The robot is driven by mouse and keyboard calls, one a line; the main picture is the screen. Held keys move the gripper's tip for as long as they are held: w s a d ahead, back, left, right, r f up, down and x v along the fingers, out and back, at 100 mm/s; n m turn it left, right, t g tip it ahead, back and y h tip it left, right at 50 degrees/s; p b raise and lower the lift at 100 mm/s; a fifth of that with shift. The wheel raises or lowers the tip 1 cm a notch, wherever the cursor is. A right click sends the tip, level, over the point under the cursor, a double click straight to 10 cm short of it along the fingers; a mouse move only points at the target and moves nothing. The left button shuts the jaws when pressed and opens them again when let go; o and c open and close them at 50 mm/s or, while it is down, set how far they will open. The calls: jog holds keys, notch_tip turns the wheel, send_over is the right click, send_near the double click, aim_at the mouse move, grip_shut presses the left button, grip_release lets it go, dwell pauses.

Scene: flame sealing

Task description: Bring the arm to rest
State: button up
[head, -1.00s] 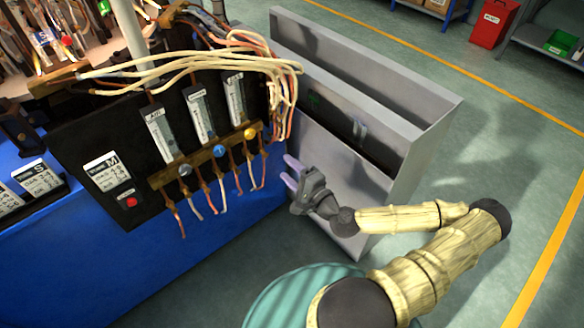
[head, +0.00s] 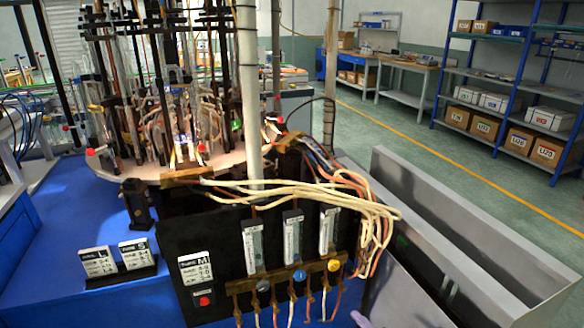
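Only a small lilac fingertip of my gripper (head: 361,319) shows at the bottom edge of the head view, just right of the lower end of the control panel. The rest of my gripper and my arm are below the frame. Whether the fingers are open or shut cannot be seen. The black control panel (head: 215,240) has several flow meters, coloured knobs and copper tubes along its lower edge. The fingertip appears in front of the grey bin (head: 400,290).
The grey open-topped bin stands right of the panel. Pale hoses (head: 300,192) arch over the panel top. The blue bench (head: 80,300) carries the flame machine (head: 170,100) and size signs (head: 118,260). Open floor (head: 480,150) lies behind the bin, with shelves (head: 510,80) beyond.

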jog(key=s+a+f+n+g, duration=0.4)
jog(key=s+f+n+g, duration=0.45)
jog(key=g, duration=0.25)
notch_tip(320, 180, up, 41)
jog(key=s+n+g+h+p, duration=0.1)
jog(key=n+h+p, duration=0.4)
jog(key=p, duration=1.4)
jog(key=shift+s+d+r+n+h+p, duration=0.2)
jog(key=shift+s+d+n+h+p, duration=0.2)
jog(key=shift+h, duration=0.7)
jog(key=shift+w+f, duration=0.1)
jog(key=shift+c, duration=0.2)
